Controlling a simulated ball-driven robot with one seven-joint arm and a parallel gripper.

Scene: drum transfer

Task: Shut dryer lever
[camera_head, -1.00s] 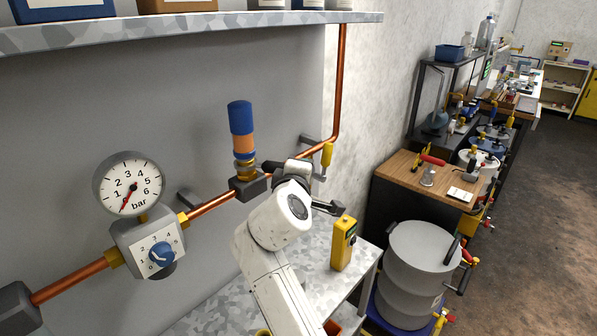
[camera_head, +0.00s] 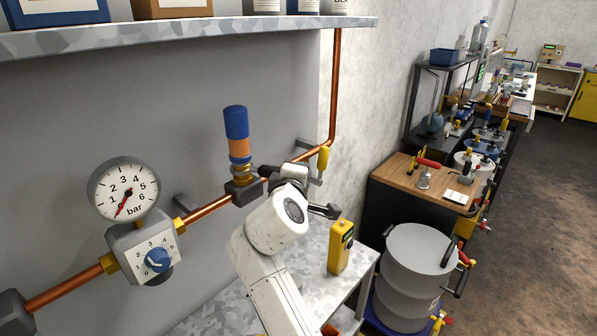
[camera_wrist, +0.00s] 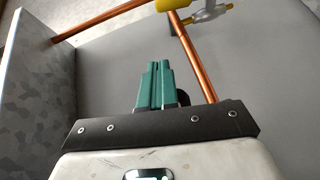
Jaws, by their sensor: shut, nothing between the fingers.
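A lever with a yellow handle (camera_head: 323,158) sits at the copper pipe (camera_head: 205,209), to the right of the blue and orange cylinder (camera_head: 237,135), which looks like the dryer. The handle stands roughly upright, across the slanting pipe. My gripper (camera_wrist: 158,68) shows in the wrist view with its green fingers shut and empty. Beyond the fingertips there, a yellow part (camera_wrist: 171,5) and a grey metal valve part (camera_wrist: 208,11) show at the top edge beside the copper pipe (camera_wrist: 195,60). The fingers look apart from them. In the head view my white wrist hides most of the gripper.
A pressure gauge (camera_head: 124,191) and a regulator with a blue knob (camera_head: 157,260) are on the pipe at left. A shelf (camera_head: 190,37) runs above. A yellow device (camera_head: 340,248) stands on the bench below. A grey drum (camera_head: 419,249) stands at right.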

